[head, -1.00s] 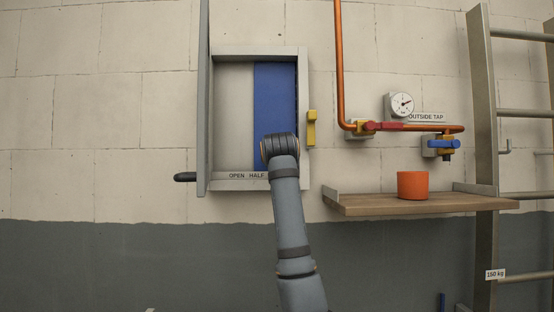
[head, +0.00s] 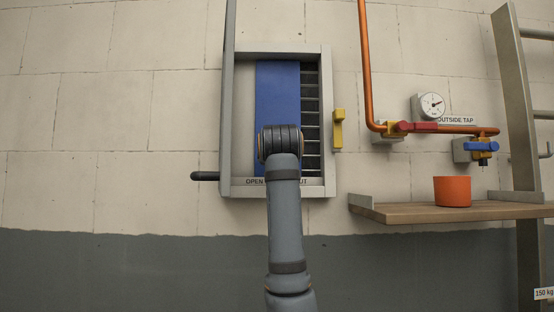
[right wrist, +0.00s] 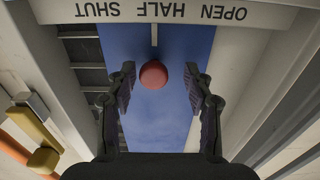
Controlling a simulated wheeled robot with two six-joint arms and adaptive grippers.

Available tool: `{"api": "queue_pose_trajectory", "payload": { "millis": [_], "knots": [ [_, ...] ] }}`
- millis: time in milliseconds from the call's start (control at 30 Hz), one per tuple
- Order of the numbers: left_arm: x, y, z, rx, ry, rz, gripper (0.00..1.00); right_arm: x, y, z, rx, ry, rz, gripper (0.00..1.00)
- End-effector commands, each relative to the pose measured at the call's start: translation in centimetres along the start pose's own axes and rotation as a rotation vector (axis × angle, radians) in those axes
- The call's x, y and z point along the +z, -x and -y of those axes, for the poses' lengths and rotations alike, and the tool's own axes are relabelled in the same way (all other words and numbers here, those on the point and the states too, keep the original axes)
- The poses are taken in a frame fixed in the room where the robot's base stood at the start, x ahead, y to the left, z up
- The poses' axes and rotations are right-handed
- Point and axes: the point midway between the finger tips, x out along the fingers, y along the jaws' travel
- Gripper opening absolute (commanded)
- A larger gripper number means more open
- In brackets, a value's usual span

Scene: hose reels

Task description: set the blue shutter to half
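The blue shutter (head: 277,88) is in a grey wall frame (head: 329,120) in the head view. It stands mid-frame, with pale panel to its left and dark slats to its right. The right wrist view shows the blue shutter (right wrist: 165,120) upside down, its white pointer line (right wrist: 154,35) near the HALF label (right wrist: 165,10). A red knob (right wrist: 153,74) sits on the shutter. My right gripper (right wrist: 160,78) is open around the knob, with gaps on both sides, smaller on the left. The head view hides its fingers behind my wrist. My left gripper is not in view.
Further right are copper pipes with a red valve handle (head: 417,127), a shelf (head: 410,212) with an orange pot (head: 452,191), and a ladder (head: 520,100).

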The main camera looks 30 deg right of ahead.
Motion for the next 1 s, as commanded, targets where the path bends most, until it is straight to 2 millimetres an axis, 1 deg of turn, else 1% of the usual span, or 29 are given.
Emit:
{"api": "queue_pose_trajectory", "payload": {
  "millis": [167,267,367,600,700,833,1000],
  "knots": [
    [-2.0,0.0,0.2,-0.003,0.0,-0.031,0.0,0.0,0.0,0.0,0.0,0.0,0.001,0.52],
    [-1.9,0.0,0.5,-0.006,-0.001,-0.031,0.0,0.0,0.3,0.1,-0.001,0.0,0.0,0.52],
    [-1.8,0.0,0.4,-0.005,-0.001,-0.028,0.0,-0.1,1.8,0.1,-0.002,-0.001,-0.002,0.52],
    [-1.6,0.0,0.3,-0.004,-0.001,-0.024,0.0,0.0,7.7,0.4,-0.005,0.0,-0.003,0.52],
    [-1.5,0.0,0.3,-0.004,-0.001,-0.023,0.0,0.0,9.7,0.4,-0.004,0.0,-0.002,0.52],
    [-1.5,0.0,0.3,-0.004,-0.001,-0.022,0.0,0.0,11.4,0.4,-0.003,0.001,-0.001,0.52],
    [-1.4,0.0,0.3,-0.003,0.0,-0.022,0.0,0.1,12.0,0.3,0.0,0.002,0.001,0.52]
  ]
}}
